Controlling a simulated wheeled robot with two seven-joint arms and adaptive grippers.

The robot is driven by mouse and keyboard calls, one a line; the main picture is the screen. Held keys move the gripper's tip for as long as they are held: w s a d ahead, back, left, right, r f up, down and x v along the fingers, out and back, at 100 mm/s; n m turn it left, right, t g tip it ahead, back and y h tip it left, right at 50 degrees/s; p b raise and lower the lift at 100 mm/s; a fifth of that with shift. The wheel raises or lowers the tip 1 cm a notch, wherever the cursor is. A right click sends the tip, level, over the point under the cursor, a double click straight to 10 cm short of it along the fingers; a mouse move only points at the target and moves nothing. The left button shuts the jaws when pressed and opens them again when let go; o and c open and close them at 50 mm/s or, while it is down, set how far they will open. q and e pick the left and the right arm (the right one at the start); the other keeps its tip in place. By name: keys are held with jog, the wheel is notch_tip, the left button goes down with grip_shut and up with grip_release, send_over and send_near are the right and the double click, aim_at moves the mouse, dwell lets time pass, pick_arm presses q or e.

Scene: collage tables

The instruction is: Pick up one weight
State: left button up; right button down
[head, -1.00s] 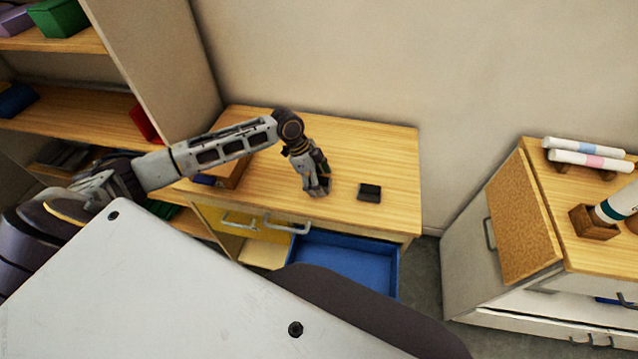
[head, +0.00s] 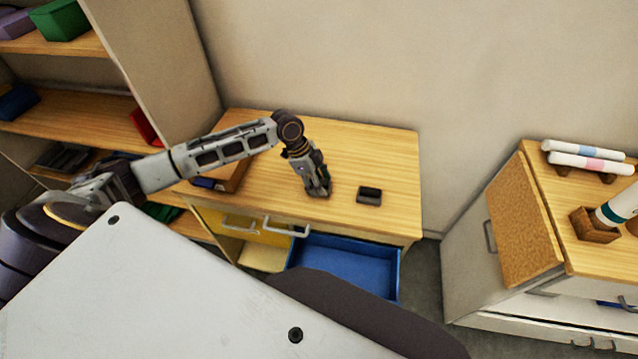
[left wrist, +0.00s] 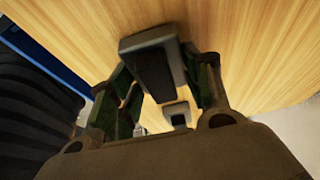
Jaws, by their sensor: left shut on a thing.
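My left gripper (head: 318,190) points down at the tabletop of the wooden desk (head: 385,150). It is shut on a dark grey block-shaped weight, which shows large between the fingertips in the left wrist view (left wrist: 153,62). In the head view the fingers mostly hide this weight. I cannot tell whether it is clear of the tabletop. A second dark weight (head: 369,196) lies on the desk to the right of the gripper, apart from it. A smaller dark block (left wrist: 178,113) shows between the fingers in the left wrist view. My right gripper is not in view.
A blue drawer (head: 345,265) stands open at the desk's front. A wooden tray (head: 235,178) lies on the desk left of the gripper. Shelves (head: 70,110) stand at the left, and a cabinet (head: 465,290) with rolls on top at the right. The desk's back right is clear.

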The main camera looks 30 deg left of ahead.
pick_arm(q)
notch_tip(320, 180, up, 10)
jog(key=shift+f+b, duration=0.15)
jog(key=shift+b, duration=0.15)
